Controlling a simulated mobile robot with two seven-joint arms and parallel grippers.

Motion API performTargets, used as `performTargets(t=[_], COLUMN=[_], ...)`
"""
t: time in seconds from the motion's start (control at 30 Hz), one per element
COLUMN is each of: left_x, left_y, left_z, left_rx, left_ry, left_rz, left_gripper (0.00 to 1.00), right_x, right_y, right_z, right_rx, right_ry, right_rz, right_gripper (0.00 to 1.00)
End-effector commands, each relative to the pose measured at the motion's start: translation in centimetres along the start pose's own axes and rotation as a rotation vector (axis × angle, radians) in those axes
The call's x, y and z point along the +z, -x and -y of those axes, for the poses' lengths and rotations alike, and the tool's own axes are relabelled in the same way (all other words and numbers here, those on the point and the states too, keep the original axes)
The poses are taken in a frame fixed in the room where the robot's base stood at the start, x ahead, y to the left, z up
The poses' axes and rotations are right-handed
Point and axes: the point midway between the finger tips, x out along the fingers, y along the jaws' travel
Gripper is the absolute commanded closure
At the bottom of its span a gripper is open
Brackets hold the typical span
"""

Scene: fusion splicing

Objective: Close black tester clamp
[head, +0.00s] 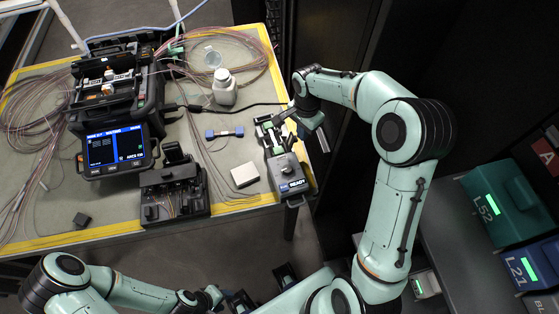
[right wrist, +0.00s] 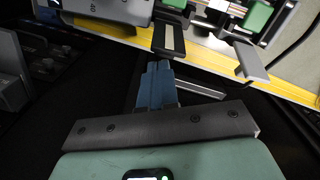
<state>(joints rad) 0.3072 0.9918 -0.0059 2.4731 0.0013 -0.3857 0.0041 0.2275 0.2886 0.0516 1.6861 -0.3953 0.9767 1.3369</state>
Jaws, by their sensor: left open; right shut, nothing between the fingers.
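The tester (head: 285,172) stands at the table's right edge, with a lit screen on its near end and green clamp parts (head: 268,125) on top. In the right wrist view, a dark clamp lever (right wrist: 168,35) with a pale strip sticks out over the table edge, just ahead of the fingertips. A second, greyer lever (right wrist: 251,62) sticks out further right. Both look swung open. My right gripper (head: 308,122) is beside the tester's right side; its blue fingers (right wrist: 158,70) are shut and empty, close to the dark lever. Contact cannot be told. My left gripper (head: 238,300) is open, below the table's front edge.
A black splicer (head: 120,90) with a blue screen stands at the left. A white bottle (head: 224,88), a pale box (head: 245,175) and a black fixture (head: 174,190) stand between. Coiled fibres lie around them. Dark cabinets are right of the table.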

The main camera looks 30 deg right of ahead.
Motion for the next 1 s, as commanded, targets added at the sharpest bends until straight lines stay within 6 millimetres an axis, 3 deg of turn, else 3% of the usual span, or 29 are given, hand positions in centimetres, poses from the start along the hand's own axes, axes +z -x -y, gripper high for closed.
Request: performTargets(t=[0.5, 1.0], left_x=[0.3, 0.3], left_y=[-1.1, -1.2], left_z=[0.5, 0.5], left_rx=[-0.002, -0.002], left_ry=[0.002, 0.002], left_rz=[0.005, 0.005], left_gripper=[0.57, 0.57], right_x=[0.0, 0.6], right_y=[-1.6, -1.6], right_z=[0.0, 0.3], right_rx=[0.0, 0.0], right_ry=[0.0, 0.002], right_rz=[0.0, 0.001], right_gripper=[1.0, 1.0])
